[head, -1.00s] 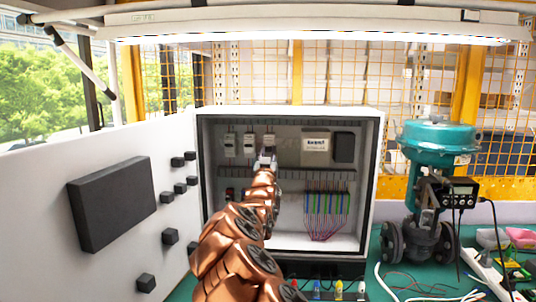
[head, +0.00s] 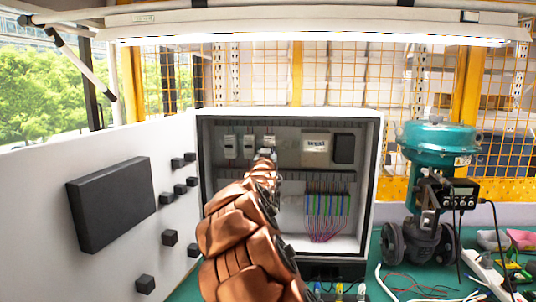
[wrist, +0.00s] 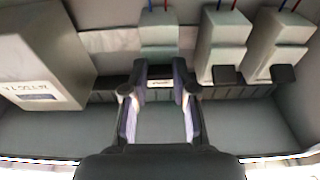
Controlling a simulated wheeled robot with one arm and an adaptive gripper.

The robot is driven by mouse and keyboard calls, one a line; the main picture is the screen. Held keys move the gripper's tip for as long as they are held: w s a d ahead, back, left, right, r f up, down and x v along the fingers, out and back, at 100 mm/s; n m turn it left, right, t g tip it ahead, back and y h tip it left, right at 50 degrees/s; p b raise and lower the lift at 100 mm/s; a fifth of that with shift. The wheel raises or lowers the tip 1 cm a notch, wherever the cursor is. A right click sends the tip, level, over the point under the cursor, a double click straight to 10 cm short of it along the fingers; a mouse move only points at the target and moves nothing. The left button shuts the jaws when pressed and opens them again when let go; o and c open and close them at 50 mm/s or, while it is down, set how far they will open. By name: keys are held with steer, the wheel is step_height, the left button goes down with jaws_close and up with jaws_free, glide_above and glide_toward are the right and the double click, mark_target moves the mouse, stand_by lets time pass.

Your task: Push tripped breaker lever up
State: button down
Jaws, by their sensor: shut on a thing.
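Three pale breakers sit in a row at the upper left inside the open cabinet (head: 378,175). The rightmost breaker (head: 269,139) is directly beyond my gripper (head: 266,154) in the head view. The wrist view looks upside down relative to the head view. There, this breaker (wrist: 158,32) is in the middle, and the fingers of my gripper (wrist: 160,78) are on both sides of its dark lever (wrist: 160,70), shut on it. The lever is partly hidden by the fingers, so its exact angle is unclear. The other two breakers (wrist: 223,38) (wrist: 278,38) show dark levers sticking out.
A beige box (head: 316,148) and a dark box (head: 344,148) are mounted right of the breakers. Coloured terminals (head: 326,208) sit below. The open cabinet door (head: 50,190) stands at left, and a teal valve actuator (head: 437,145) at right.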

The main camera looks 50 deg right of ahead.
steer(key=shift+r+g+y+p, duration=0.65)
steer(key=shift+y+p, duration=0.25)
steer(key=shift+p, duration=1.05)
steer(key=g+y+p, duration=0.1)
steer(key=p, duration=0.4)
steer(key=shift+r, duration=0.3)
steer(key=shift+r+g+y+p, duration=0.1)
steer(key=shift+g+y+p, duration=0.35)
steer(key=shift+p, duration=1.15)
steer(key=shift+f+g+y+p, duration=0.25)
steer(key=shift+y+p, duration=0.2)
steer(key=shift+p, duration=0.55)
steer(key=c, duration=0.9)
jaws_free()
steer(key=shift+r, duration=0.1)
